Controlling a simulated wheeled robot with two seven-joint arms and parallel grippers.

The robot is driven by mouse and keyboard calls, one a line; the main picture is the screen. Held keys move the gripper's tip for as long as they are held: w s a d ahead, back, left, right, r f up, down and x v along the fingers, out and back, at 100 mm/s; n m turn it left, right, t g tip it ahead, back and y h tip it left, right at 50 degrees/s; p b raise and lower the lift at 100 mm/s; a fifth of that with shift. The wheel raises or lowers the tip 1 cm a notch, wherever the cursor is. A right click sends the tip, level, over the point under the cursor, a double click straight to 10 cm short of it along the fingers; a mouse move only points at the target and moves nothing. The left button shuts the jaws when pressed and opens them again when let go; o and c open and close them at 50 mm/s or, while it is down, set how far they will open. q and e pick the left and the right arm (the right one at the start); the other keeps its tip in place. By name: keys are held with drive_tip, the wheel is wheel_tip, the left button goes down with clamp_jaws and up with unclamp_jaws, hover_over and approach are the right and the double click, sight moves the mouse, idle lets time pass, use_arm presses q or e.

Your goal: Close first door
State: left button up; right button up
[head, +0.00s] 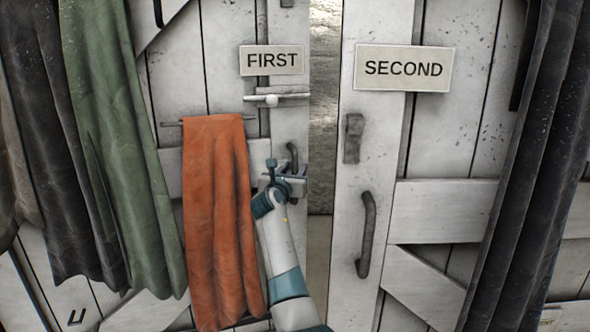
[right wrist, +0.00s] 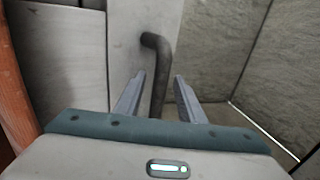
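The first door (head: 222,55) is white planked wood with a "FIRST" sign (head: 271,61). A gap showing a stone wall separates its right edge from the second door (head: 420,210). The first door has a dark handle (head: 292,155), which also shows in the right wrist view (right wrist: 158,60). My right gripper (head: 287,176) is at this handle's lower part. In the right wrist view its two fingers (right wrist: 159,80) are apart, with the handle's upright bar showing between them. I cannot tell whether they touch it. My left gripper is not in view.
An orange cloth (head: 215,220) hangs from a rod on the first door, close to my right arm. A white bolt (head: 272,100) sits under the sign. The second door has a dark handle (head: 367,235). Dark and green cloths (head: 120,150) hang at the left, dark curtains (head: 530,180) at the right.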

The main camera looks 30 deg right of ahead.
drive_tip(key=shift+w+d, duration=0.25)
drive_tip(key=shift+w, duration=0.05)
